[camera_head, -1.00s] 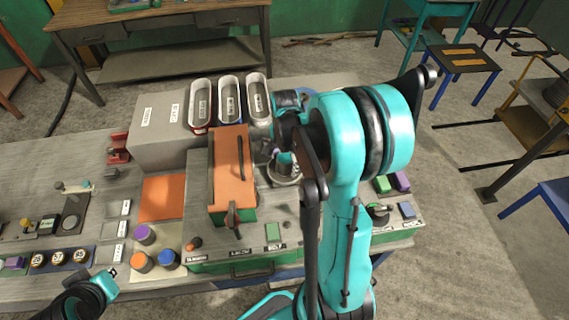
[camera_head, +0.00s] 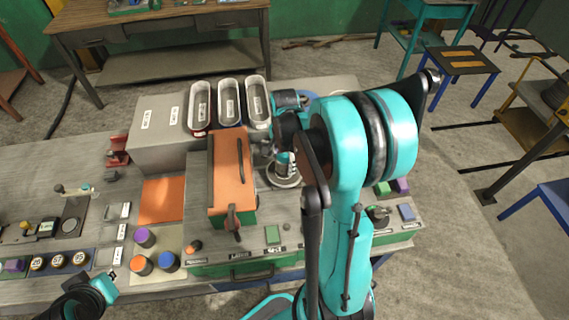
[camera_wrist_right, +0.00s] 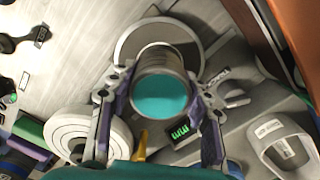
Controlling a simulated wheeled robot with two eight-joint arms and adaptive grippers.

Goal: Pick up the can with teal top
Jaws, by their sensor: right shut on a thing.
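The can with the teal top (camera_wrist_right: 162,96) sits between the two fingers of my right gripper (camera_wrist_right: 160,110) in the right wrist view. The fingers are shut on its sides. In the head view the can (camera_head: 284,160) is small, upright and partly covered by my right gripper (camera_head: 282,150) and arm. It is over a round pale disc (camera_head: 284,180); I cannot tell whether it touches it. My left gripper (camera_head: 106,284) is at the lower left, near the bench's front edge, away from the can; its jaws are too small to read.
An orange-topped box (camera_head: 228,180) stands left of the can, with several labelled bins (camera_head: 228,105) behind. Orange, purple and blue-topped cans (camera_head: 168,262) stand at the front left. The orange mat (camera_head: 162,198) is clear.

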